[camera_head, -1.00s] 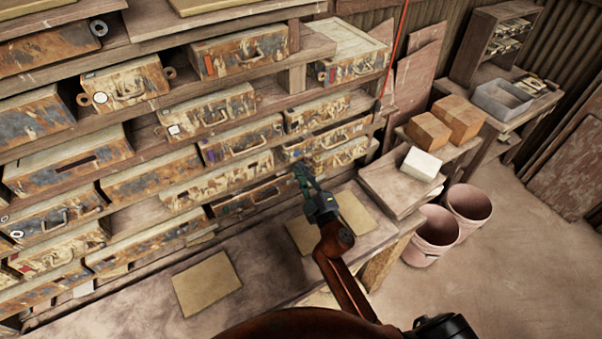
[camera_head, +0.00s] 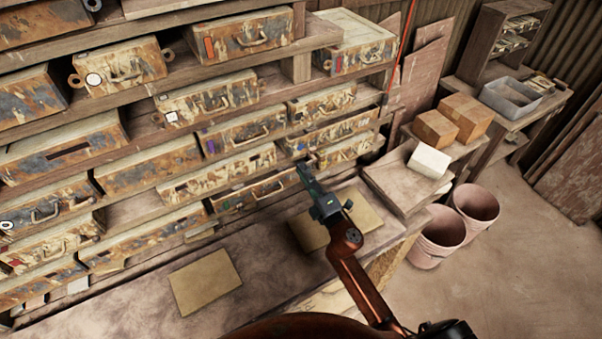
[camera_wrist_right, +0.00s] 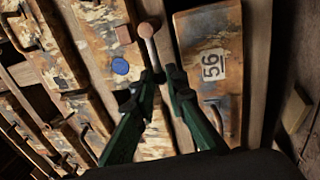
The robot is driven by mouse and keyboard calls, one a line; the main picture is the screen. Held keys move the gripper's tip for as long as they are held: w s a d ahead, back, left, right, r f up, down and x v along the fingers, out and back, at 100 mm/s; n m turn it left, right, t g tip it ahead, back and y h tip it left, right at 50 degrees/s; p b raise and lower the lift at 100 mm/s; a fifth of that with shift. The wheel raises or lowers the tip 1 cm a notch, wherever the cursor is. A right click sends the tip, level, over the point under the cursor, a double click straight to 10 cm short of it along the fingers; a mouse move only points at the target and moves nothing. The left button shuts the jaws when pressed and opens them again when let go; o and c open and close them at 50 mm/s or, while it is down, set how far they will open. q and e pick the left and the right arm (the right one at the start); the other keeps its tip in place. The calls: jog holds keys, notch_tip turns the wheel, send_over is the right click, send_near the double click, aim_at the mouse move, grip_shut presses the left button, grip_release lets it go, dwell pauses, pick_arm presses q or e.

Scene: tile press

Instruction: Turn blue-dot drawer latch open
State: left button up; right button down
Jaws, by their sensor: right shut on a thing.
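In the right wrist view, a blue dot (camera_wrist_right: 120,66) marks the mottled rusty drawer front (camera_wrist_right: 90,45). Beside the dot is the latch (camera_wrist_right: 149,40), a thin metal lever with a round knob at its end. My right gripper (camera_wrist_right: 163,77), with dark green fingers, is shut on the latch lever near its lower part; the knob sticks out beyond the fingertips. In the head view, my right gripper (camera_head: 306,172) is at the lower right drawers of the rack and covers the latch. My left gripper is out of view.
A bench (camera_head: 120,310) with flat tan sheets (camera_head: 204,282) runs below the rack. Two buckets (camera_head: 440,238), a white block (camera_head: 428,161) and cardboard boxes (camera_head: 468,115) stand to the right.

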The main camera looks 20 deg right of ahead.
jog(key=shift+f, duration=0.15)
jog(key=c, duration=2.1)
grip_release()
jog(key=shift+s, duration=0.1)
jog(key=v, duration=1.1)
jog(key=shift+s, duration=0.4)
jog(key=shift+d, duration=0.1)
jog(key=shift+f, duration=0.1)
